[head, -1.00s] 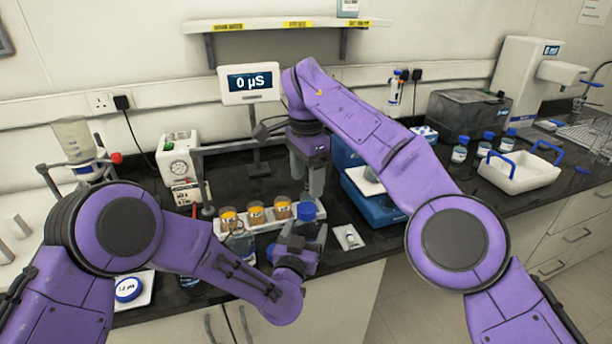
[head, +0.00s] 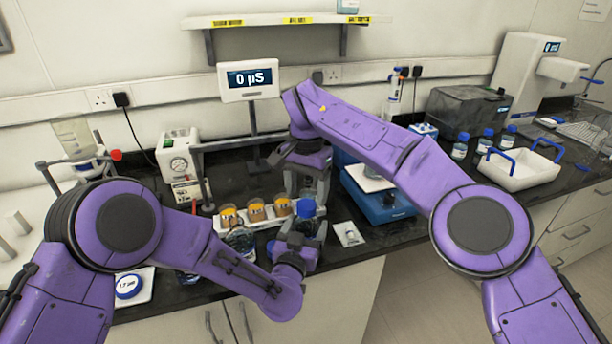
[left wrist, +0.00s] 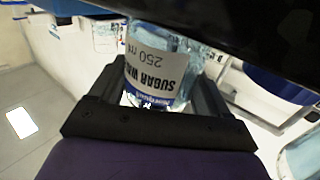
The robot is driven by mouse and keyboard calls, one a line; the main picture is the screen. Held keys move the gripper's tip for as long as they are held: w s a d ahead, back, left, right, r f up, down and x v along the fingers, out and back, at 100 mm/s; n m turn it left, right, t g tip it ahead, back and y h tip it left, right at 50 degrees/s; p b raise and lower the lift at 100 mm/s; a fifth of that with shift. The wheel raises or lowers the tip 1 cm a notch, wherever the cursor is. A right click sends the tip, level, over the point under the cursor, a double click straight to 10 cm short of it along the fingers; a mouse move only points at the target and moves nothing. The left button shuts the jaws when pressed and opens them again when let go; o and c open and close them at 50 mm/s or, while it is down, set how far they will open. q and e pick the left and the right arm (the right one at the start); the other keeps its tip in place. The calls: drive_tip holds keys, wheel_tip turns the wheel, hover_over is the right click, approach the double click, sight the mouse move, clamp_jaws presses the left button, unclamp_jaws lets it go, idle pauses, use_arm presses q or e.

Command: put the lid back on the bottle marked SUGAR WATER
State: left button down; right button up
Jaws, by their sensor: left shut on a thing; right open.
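The SUGAR WATER bottle (left wrist: 160,68) is clear glass with a white label and shows upside down in the left wrist view. My left gripper (head: 300,238) is shut on it near the bench's front edge. In the head view a blue lid (head: 306,208) shows at the top of the held bottle; I cannot tell how firmly it sits. My right gripper (head: 306,190) is open, its fingers pointing down just above and behind the lid. I cannot tell whether they touch it. The bottle's top is hidden in the left wrist view.
A rack with orange-topped jars (head: 256,211) and a clear bottle (head: 240,242) stand left of the held bottle. A round blue-rimmed item (head: 129,286) lies on a white pad. A blue device (head: 385,205) and a white tray (head: 520,173) stand to the right.

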sight(306, 204)
drive_tip(key=shift+f, duration=1.85)
